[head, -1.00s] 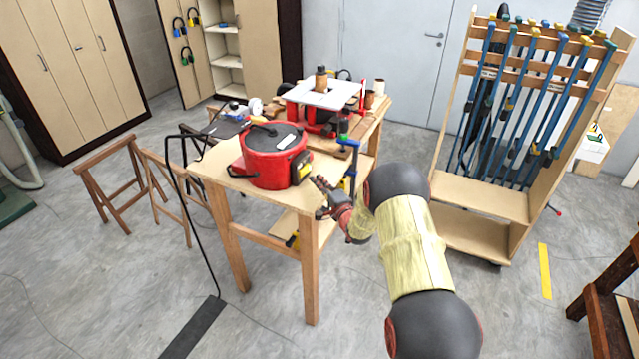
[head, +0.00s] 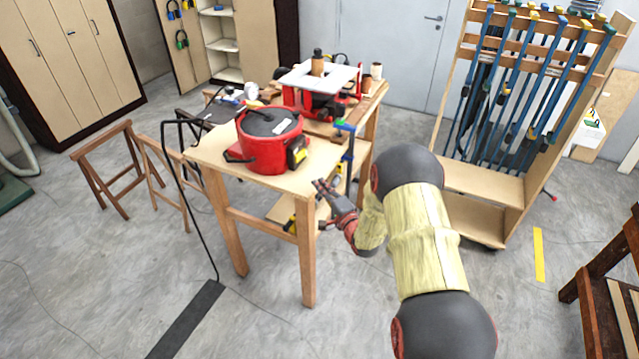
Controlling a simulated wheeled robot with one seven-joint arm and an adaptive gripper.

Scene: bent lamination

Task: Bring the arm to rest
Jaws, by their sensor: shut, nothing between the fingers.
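My gripper (head: 322,186) is at the end of my arm, just in front of the near right corner of the wooden workbench (head: 205,154). It looks shut and holds nothing. My arm comes in from the lower right and bends toward the bench. The gripper is below and to the right of a red tub-shaped machine (head: 262,155) with a dark lid on the bench top. I cannot tell whether the fingers touch the bench edge.
A blue clamp (head: 349,150) stands at the bench's right edge, close behind my gripper. A red machine with a white table (head: 318,76) is farther back. A clamp rack (head: 483,187) stands at right, sawhorses (head: 112,165) at left.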

